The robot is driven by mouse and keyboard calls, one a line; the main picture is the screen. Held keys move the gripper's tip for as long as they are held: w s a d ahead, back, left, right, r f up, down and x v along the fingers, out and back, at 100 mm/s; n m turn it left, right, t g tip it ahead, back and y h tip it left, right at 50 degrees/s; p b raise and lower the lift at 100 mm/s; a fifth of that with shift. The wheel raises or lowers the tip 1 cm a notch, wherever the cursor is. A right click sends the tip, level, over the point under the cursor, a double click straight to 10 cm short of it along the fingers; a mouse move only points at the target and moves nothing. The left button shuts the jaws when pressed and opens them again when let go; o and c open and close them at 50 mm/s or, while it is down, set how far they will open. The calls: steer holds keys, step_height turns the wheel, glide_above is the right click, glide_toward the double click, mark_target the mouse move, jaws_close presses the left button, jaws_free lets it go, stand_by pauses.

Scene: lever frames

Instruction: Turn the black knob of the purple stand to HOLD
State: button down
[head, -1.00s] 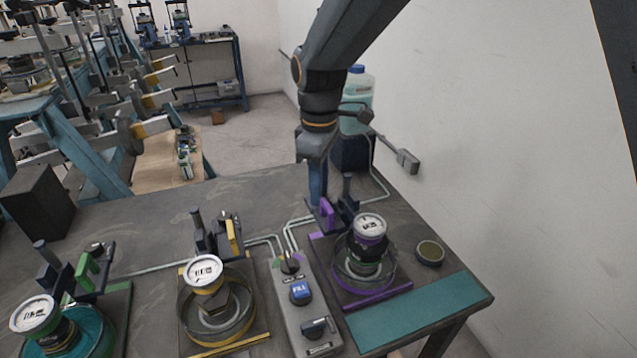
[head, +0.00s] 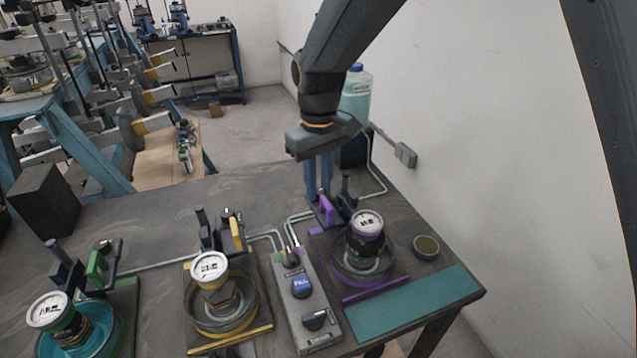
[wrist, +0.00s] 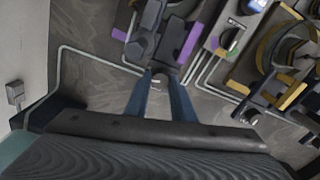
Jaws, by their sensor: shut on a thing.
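The purple stand (head: 376,289) is at the right of the bench in the head view, with a clear bowl and a white-faced gauge (head: 366,222) on it. A purple upright tab (head: 326,208) and black posts rise at its back; the tab also shows in the wrist view (wrist: 190,42). My gripper (head: 318,192) points straight down behind the tab. In the wrist view its blue fingers (wrist: 160,80) are closed around a small dark part at the stand's back, taken to be the black knob. The knob is mostly hidden by the fingers, and no HOLD mark is readable.
A grey control box (head: 306,309) with a blue FILL button stands left of the purple stand. Yellow (head: 232,340) and green (head: 96,266) stands are further left. Thin pipes run behind them. A blue-capped bottle (head: 356,92) and the wall are close behind my arm.

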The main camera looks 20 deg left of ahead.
mark_target(319, 191)
stand_by(0.4)
steer(key=c, duration=1.5)
jaws_free()
step_height(319, 191, up, 8)
steer(key=shift+f+b, duration=0.1)
steer(key=shift+b, duration=1.1)
